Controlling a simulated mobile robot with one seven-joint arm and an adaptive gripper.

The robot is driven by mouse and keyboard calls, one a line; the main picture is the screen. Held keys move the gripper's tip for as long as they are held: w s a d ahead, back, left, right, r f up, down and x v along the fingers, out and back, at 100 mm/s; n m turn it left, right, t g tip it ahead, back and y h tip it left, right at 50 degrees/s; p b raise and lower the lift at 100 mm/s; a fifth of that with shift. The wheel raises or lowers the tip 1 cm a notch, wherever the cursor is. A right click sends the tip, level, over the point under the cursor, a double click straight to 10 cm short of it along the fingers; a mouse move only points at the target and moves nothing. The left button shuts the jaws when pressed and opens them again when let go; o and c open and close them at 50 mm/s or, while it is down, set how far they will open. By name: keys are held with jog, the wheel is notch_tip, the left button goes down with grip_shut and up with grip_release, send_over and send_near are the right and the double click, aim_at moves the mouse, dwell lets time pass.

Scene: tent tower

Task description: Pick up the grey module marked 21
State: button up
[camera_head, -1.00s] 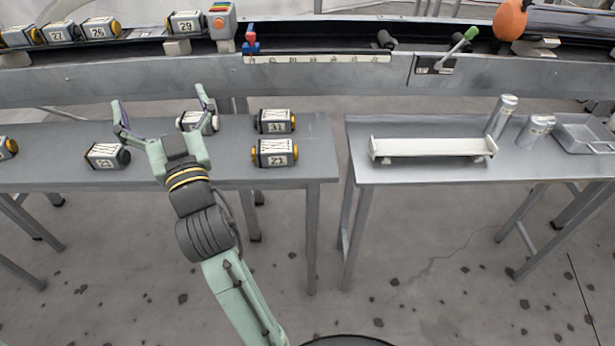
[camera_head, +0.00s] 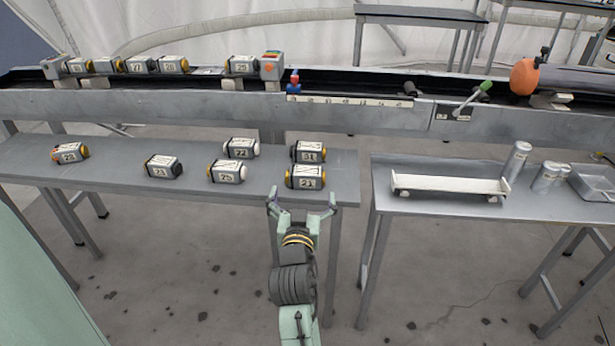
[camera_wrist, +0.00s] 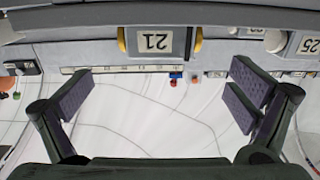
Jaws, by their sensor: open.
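The grey module marked 21 (camera_head: 305,177) lies on the left table near its right end, with yellow-orange end caps and a white label. In the wrist view the module 21 (camera_wrist: 158,41) shows at the top centre, beyond the fingertips. My gripper (camera_head: 302,200) is open and empty just in front of it at the table's front edge. In the wrist view my gripper's fingers (camera_wrist: 162,88) are spread wide, with the module between their directions but not between the pads.
Module 31 (camera_head: 308,152) lies close behind module 21. Modules 22 (camera_head: 240,148), 25 (camera_head: 227,172), 23 (camera_head: 163,166) and another (camera_head: 70,153) lie to the left. A conveyor (camera_head: 200,105) runs behind. The right table (camera_head: 440,215) holds a white tray (camera_head: 450,186) and cans.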

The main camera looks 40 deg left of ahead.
aim_at(305, 177)
jog(key=p+x, duration=0.1)
jog(key=x, duration=0.4)
jog(key=shift+r+p, duration=0.2)
jog(key=shift+p, duration=0.15)
jog(key=shift+w+a+f, duration=0.1)
jog(key=shift+w+a, duration=0.15)
jog(key=shift+w, duration=0.05)
jog(key=c, duration=1.7)
jog(key=shift+c, duration=0.5)
